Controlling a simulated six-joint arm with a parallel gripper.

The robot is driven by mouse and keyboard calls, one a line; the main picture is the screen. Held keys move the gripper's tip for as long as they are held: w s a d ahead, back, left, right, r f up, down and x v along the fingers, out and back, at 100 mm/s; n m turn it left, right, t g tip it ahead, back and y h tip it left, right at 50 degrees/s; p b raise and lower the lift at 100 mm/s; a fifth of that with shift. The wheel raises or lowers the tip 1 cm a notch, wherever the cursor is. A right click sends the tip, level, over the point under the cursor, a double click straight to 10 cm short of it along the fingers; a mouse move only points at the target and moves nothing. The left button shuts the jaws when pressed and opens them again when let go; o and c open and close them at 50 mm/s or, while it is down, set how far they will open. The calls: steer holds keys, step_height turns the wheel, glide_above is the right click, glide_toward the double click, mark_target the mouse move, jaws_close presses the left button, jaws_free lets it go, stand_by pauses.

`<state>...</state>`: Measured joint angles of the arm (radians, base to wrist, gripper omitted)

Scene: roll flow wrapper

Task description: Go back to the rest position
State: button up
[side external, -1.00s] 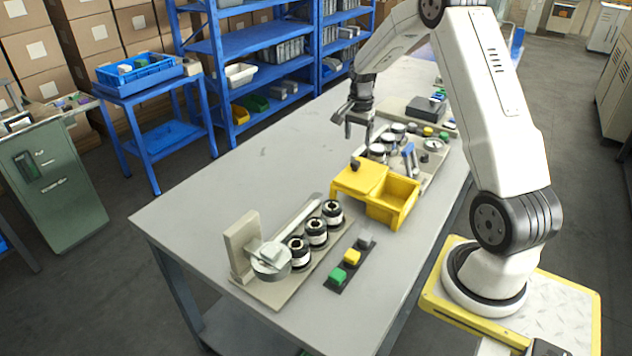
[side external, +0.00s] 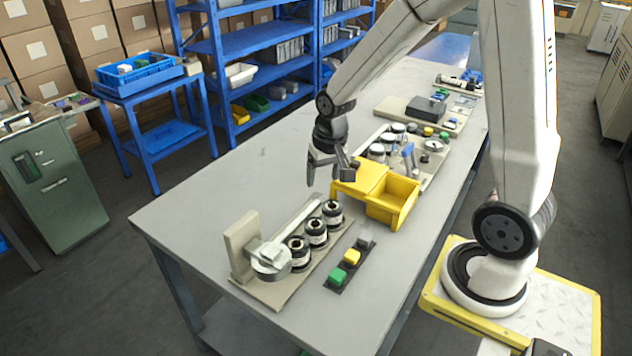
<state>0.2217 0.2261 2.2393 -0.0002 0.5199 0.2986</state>
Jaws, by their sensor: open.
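My gripper (side external: 330,177) is open and empty. In the picture it hangs above the table, just left of the yellow box and beyond the row of black and white rolls (side external: 316,231). Its far finger overlaps the left edge of the yellow box (side external: 392,200); I cannot tell the exact gap between them. The rolls sit on a beige base (side external: 275,294) with an upright plate and a round grey part at its near left end.
Behind the box stand a station with several round rollers (side external: 433,146) and a dark block on a beige base (side external: 400,110). The left of the grey table (side external: 225,175) is clear.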

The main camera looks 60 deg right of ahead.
steer(key=s+a+n, duration=0.6)
steer(key=s+a, duration=0.1)
steer(key=a, duration=0.1)
steer(key=shift+s+f+t, duration=0.2)
steer(key=shift+f+t, duration=0.05)
steer(key=shift+t, duration=0.15)
